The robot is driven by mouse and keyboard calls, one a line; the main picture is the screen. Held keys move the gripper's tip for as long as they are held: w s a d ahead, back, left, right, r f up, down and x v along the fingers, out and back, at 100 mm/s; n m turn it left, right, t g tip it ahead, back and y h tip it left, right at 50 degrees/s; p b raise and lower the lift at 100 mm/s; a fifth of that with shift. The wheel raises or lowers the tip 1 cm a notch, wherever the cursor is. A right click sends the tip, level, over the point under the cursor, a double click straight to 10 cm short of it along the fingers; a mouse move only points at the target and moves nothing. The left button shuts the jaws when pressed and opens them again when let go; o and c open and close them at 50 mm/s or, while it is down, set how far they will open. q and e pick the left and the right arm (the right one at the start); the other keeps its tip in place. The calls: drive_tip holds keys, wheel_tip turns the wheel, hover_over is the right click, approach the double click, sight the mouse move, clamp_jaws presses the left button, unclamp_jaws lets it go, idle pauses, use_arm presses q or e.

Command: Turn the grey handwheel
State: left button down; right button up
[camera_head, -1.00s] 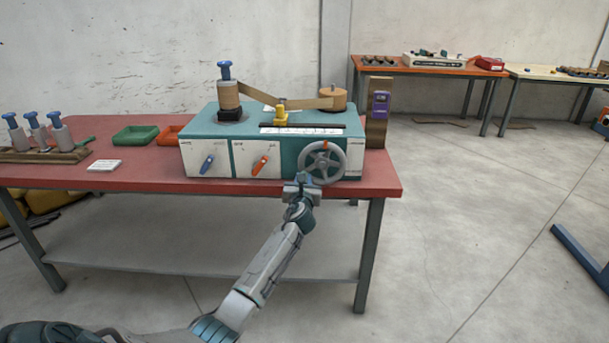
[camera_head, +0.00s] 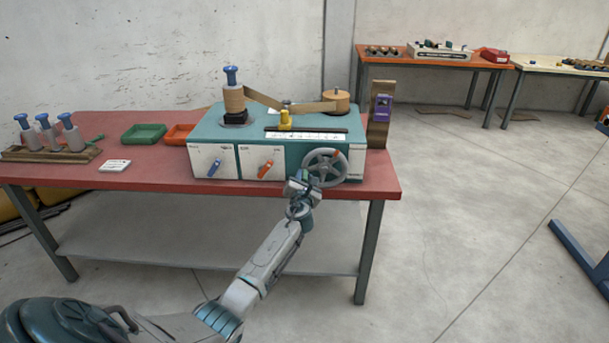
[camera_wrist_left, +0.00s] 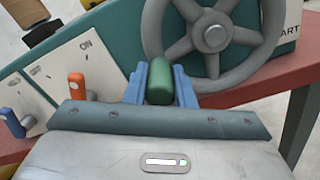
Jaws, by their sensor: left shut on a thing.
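The grey handwheel (camera_head: 325,167) is a spoked wheel on the front right of the teal winder (camera_head: 262,130). It also fills the top of the left wrist view (camera_wrist_left: 214,38). A green handle (camera_wrist_left: 160,82) stands at the lower left of its rim. My left gripper (camera_head: 303,184) is at that side of the wheel. In the left wrist view its blue fingers (camera_wrist_left: 161,83) are shut on the green handle, one on each side. The fingers hide part of the rim. My right gripper is not in view.
A blue switch (camera_head: 215,168) and an orange switch (camera_head: 265,169) are left of the wheel. A spool (camera_head: 335,101) and a strip lie on top. The red table (camera_head: 140,187) holds a green tray (camera_head: 143,134).

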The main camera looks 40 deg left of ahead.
sight(306, 164)
use_arm(q)
wheel_tip(306, 164, up, 2)
drive_tip(key=m+p, duration=0.1)
drive_tip(key=p, duration=0.1)
drive_tip(key=m+p, duration=0.2)
drive_tip(key=p, duration=0.1)
drive_tip(key=shift+r, duration=0.25)
drive_tip(key=shift+w+d+r+m+p, duration=0.1)
drive_tip(key=shift+r+m+p, duration=0.15)
drive_tip(key=shift+m+p, duration=0.85)
drive_tip(key=c, duration=1.2)
unclamp_jaws()
drive_tip(key=shift+c, duration=0.2)
drive_tip(key=shift+s+d, duration=0.2)
drive_tip(key=shift+s, duration=0.1)
drive_tip(key=p+v, duration=0.1)
drive_tip(key=v, duration=0.9)
